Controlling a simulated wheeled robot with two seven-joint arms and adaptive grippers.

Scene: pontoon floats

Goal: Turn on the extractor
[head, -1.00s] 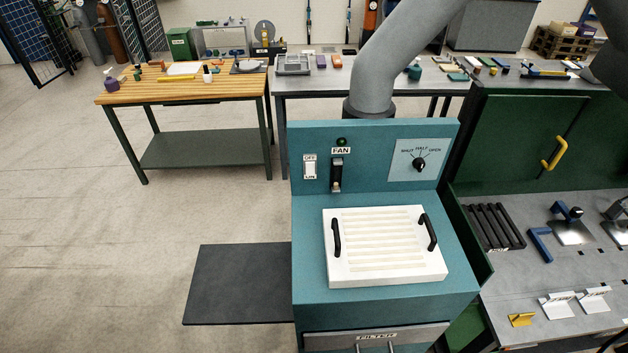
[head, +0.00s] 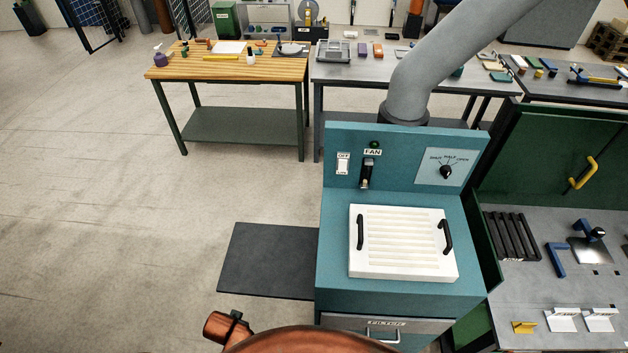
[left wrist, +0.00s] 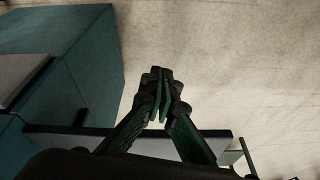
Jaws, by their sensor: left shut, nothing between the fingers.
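The teal extractor (head: 332,250) stands right of centre in the head view. Its back panel carries a white rocker switch (head: 343,164) marked OFF at its top, a black FAN lever (head: 366,173) and a dark green lamp (head: 374,145) that looks unlit. To their right is a black dial (head: 445,172) on a SHUT, HALF, OPEN plate; its exact setting is hard to read. My left gripper (left wrist: 160,82) shows in the left wrist view, shut and empty, apart from the teal body (left wrist: 85,75). The head view shows neither gripper.
A white slotted panel (head: 403,275) with two black handles lies on the extractor top. The FILTER drawer (head: 350,322) is below. A dark shelf (head: 265,262) juts out left. A grey duct (head: 425,70) rises behind. A green cabinet and workbench stand right. Floor at left is clear.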

